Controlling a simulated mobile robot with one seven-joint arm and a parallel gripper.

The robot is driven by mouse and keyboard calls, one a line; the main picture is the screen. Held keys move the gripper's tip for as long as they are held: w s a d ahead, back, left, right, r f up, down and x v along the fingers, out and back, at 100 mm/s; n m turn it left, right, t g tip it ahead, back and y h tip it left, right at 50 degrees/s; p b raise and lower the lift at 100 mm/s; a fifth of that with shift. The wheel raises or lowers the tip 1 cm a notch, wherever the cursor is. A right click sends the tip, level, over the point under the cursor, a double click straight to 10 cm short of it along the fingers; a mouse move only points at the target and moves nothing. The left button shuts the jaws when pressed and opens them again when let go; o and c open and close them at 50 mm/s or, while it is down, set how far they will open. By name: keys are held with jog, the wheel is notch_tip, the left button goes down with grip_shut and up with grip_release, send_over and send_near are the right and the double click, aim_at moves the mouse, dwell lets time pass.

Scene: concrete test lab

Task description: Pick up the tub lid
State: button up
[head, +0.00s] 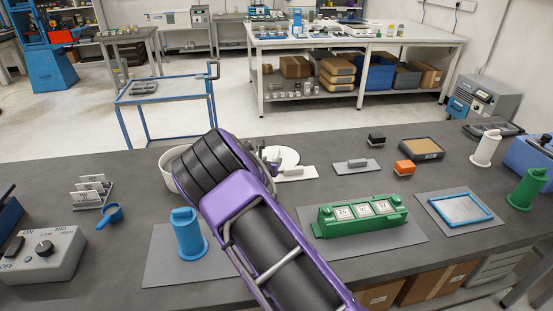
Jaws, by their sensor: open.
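A round white disc, which looks like the tub lid (287,156), lies on the grey bench (330,145) just beyond the end of my purple arm. A white tub (167,167) stands to the left, partly hidden behind my arm. My gripper (273,164) is open at the left edge of the lid and low near the bench. My arm hides part of the gripper, and I cannot tell whether a finger touches the lid.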

aim_at(274, 158)
jog(key=x, duration=0.4)
jog(key=shift+a+f, duration=0.1)
jog(key=shift+f, duration=0.35)
jog(key=shift+w+f, duration=0.15)
jog(key=shift+w, duration=0.35)
grip_shut()
